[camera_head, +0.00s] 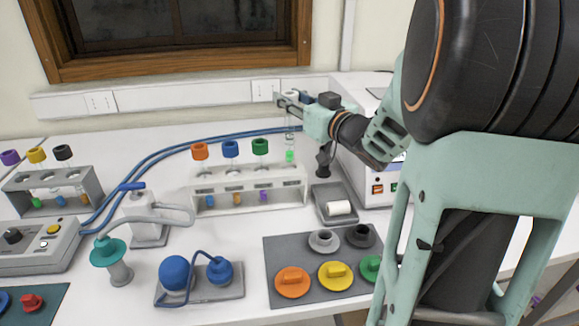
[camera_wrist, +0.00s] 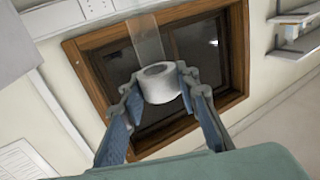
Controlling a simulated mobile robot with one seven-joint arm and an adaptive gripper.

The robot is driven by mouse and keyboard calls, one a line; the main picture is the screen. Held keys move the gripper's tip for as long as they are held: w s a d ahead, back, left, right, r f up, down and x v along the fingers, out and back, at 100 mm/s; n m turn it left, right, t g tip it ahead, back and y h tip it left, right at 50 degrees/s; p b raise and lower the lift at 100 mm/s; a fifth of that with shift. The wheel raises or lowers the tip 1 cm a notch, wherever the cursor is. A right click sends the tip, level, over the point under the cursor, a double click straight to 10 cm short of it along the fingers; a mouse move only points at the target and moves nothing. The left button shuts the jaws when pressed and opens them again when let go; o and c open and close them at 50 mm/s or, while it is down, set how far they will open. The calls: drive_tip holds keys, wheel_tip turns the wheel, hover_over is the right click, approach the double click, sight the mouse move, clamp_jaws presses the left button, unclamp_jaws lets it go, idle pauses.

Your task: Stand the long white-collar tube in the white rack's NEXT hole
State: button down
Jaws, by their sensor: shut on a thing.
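The long white-collar tube (camera_head: 290,134) hangs upright from my gripper (camera_head: 289,100), with bright green at its lower end. Its white collar (camera_wrist: 160,83) sits between my gripper's fingers (camera_wrist: 160,86) in the wrist view, and the clear tube extends away beyond it. The white rack (camera_head: 250,201) stands on the bench below. It holds tubes with orange (camera_head: 200,151), blue (camera_head: 231,148) and green (camera_head: 260,147) caps. The held tube is over or just behind the rack's right end; its exact depth is unclear. The hole beneath it is not clearly visible.
A grey rack (camera_head: 50,192) with capped tubes stands at the left. A grey device with a white roll (camera_head: 340,207) and a white machine (camera_head: 370,190) stand right of the white rack. Blue hoses (camera_head: 175,153) run behind it. A grey mat (camera_head: 310,300) holds coloured lids in front.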

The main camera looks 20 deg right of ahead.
sight(293, 126)
drive_tip(key=shift+f, duration=0.1)
drive_tip(key=shift+f+b, duration=1.1)
drive_tip(key=shift+f, duration=0.3)
drive_tip(key=shift+f+b, duration=1.55)
drive_tip(key=shift+f, duration=0.5)
drive_tip(key=shift+f+b, duration=1.6)
drive_tip(key=shift+f, duration=0.35)
drive_tip(key=shift+f+b, duration=0.55)
drive_tip(key=shift+f, duration=0.15)
drive_tip(key=c, duration=1.4)
unclamp_jaws()
